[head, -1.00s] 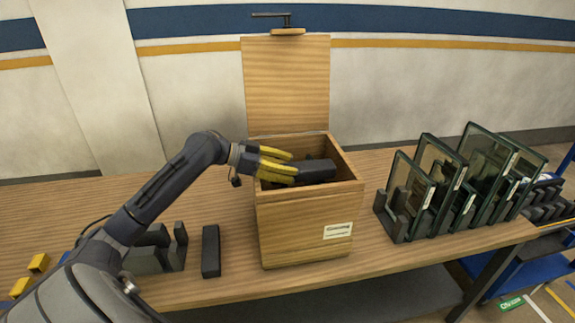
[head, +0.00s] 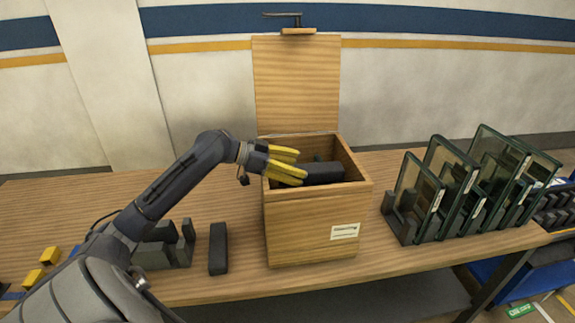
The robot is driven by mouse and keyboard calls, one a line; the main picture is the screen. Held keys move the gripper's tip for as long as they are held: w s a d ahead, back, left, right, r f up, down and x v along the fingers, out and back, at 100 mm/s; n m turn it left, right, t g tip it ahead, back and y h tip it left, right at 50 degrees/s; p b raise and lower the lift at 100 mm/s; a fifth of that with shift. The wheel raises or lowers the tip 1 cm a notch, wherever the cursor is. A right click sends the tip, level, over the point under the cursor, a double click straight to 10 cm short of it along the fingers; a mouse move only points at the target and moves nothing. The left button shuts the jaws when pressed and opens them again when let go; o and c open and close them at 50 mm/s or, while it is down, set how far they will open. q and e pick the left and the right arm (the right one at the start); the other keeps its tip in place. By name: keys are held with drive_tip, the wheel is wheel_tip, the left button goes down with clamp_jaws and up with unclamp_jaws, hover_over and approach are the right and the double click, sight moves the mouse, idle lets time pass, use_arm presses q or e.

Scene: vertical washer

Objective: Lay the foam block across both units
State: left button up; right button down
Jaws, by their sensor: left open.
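A dark grey block (head: 326,172), which looks like the foam block, lies inside the open wooden box (head: 311,233), near the top. My left gripper (head: 303,165) reaches over the box's left rim. Its yellow fingers are open, with their tips at the block's left end; I cannot tell whether they touch it. What lies under the block is hidden by the box walls, and I cannot identify the two units. A second dark block (head: 218,248) lies on the table left of the box. My right gripper is out of view.
The box's lid (head: 296,85) stands open at the back. Glass panes (head: 448,175) stand in dark racks at the right. A dark slotted holder (head: 165,246) and yellow blocks (head: 42,264) are at the left. The table (head: 225,195) is clear behind the second block.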

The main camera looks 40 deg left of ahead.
use_arm(q)
drive_tip(key=shift+s+f, duration=0.2)
drive_tip(key=shift+f, duration=0.3)
drive_tip(key=shift+v, duration=1.05)
drive_tip(key=v, duration=0.8)
drive_tip(key=shift+w+r, duration=0.2)
drive_tip(key=shift+v, duration=1.1)
